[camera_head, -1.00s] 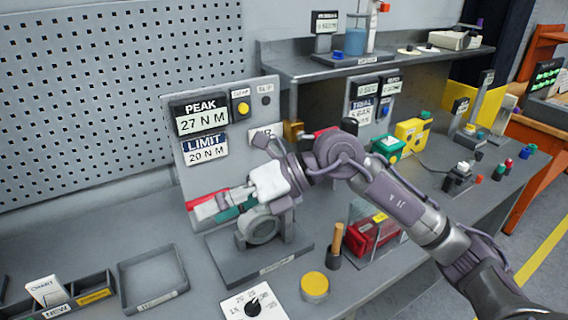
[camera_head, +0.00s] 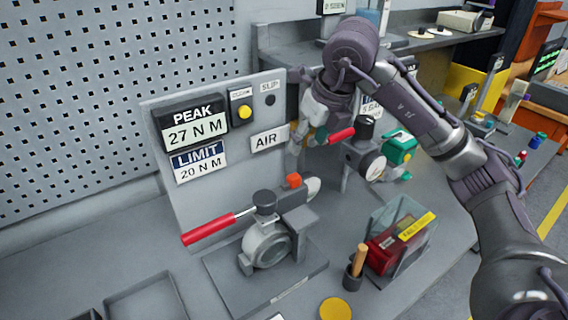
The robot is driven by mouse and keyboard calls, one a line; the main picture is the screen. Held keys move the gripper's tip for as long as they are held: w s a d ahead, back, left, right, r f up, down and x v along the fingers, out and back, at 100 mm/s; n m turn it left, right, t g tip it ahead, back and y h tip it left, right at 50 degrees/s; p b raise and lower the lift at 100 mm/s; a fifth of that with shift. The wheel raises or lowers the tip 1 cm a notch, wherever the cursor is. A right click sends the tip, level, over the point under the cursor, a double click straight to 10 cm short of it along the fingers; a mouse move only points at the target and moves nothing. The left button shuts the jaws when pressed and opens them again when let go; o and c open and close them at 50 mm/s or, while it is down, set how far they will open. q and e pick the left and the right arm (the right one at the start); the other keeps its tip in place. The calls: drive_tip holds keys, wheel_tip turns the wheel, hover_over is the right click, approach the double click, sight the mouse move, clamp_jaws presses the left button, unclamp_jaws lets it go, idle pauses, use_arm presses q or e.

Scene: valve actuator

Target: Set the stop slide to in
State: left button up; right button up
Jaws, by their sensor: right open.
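The valve actuator (camera_head: 268,245) stands on a grey base plate on the bench. A long red-handled lever (camera_head: 208,230) reaches left from its top. A small orange block (camera_head: 293,181) sits on top of the actuator, beside a dark round cap (camera_head: 265,201). I cannot tell for sure which part is the stop slide or how it is set. My right gripper (camera_head: 308,146) is open, pointing down behind and above the actuator, in front of the panel's right edge. It is close to a small red handle (camera_head: 341,135); I cannot tell if they touch. My left gripper is not in view.
The upright panel (camera_head: 215,190) carries PEAK 27 N M, LIMIT 20 N M and AIR signs. A gauge (camera_head: 373,166) and a green device (camera_head: 398,148) stand right of my gripper. A clear case with a red item (camera_head: 392,245) and a wooden-handled tool (camera_head: 360,260) stand at front right.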

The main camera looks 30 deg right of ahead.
drive_tip(key=p, duration=0.2)
approach(295, 176)
drive_tip(key=f, duration=0.2)
drive_tip(key=x, duration=0.2)
drive_tip(key=p+x, duration=0.1)
drive_tip(key=x, duration=0.1)
drive_tip(key=shift+w+a+r, duration=0.1)
drive_tip(key=shift+w+r, duration=0.05)
drive_tip(key=shift+w, duration=0.2)
drive_tip(key=p+x, duration=0.1)
drive_tip(key=x, duration=0.2)
drive_tip(key=shift+f, duration=0.25)
drive_tip(key=shift+w+f, duration=0.15)
drive_tip(key=shift+c, duration=0.6)
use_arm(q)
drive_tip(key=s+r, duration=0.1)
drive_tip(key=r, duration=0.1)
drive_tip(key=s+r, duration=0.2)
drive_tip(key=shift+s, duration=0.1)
use_arm(e)
clamp_jaws()
